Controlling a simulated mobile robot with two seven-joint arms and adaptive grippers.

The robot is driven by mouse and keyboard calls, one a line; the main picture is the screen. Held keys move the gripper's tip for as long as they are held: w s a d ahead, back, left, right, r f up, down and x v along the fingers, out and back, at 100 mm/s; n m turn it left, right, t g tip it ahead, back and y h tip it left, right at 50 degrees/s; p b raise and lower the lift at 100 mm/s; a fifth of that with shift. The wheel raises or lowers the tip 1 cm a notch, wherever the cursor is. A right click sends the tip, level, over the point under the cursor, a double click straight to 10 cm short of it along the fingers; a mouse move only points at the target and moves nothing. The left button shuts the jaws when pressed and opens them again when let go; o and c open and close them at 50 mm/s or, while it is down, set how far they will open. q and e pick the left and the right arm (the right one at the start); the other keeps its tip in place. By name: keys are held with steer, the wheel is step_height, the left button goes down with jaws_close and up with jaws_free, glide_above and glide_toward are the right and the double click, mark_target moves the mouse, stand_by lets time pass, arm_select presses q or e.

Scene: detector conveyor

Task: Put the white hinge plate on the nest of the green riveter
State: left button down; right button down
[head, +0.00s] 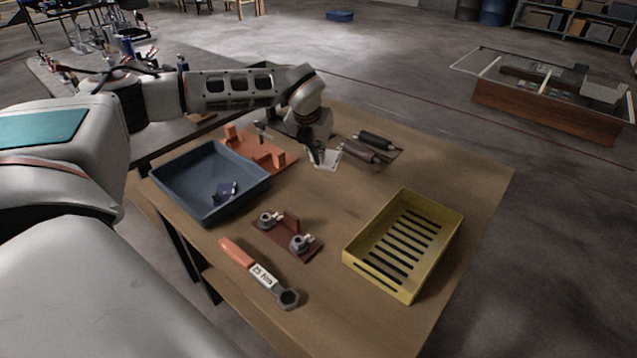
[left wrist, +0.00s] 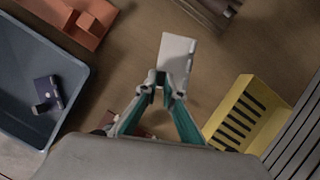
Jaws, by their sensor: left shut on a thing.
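The white hinge plate (head: 327,161) is in the fingers of my left gripper (head: 314,150) near the far side of the wooden table. In the left wrist view the plate (left wrist: 178,47) is a pale rectangle sticking out beyond the fingertips. My left gripper (left wrist: 168,88) is shut on its near end. Whether the plate touches the table is hard to tell. I cannot make out a green riveter in either view. My right gripper is in neither view.
A blue-grey bin (head: 210,209) holding a small dark blue item stands left, beside an orange fixture (head: 262,152). Dark cylindrical tools (head: 366,147) lie right of the gripper. A dark red fixture (head: 284,243), an orange-handled wrench (head: 262,275) and a yellow slotted tray (head: 452,227) are nearer. The table's middle is clear.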

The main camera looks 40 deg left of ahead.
arm_select(q)
step_height(320, 180, down, 11)
steer(key=shift+r, duration=0.2)
stand_by(0.4)
steer(key=shift+f, duration=0.2)
steer(key=c, duration=2.2)
jaws_free()
steer(key=shift+r, duration=0.1)
steer(key=shift+o, duration=0.2)
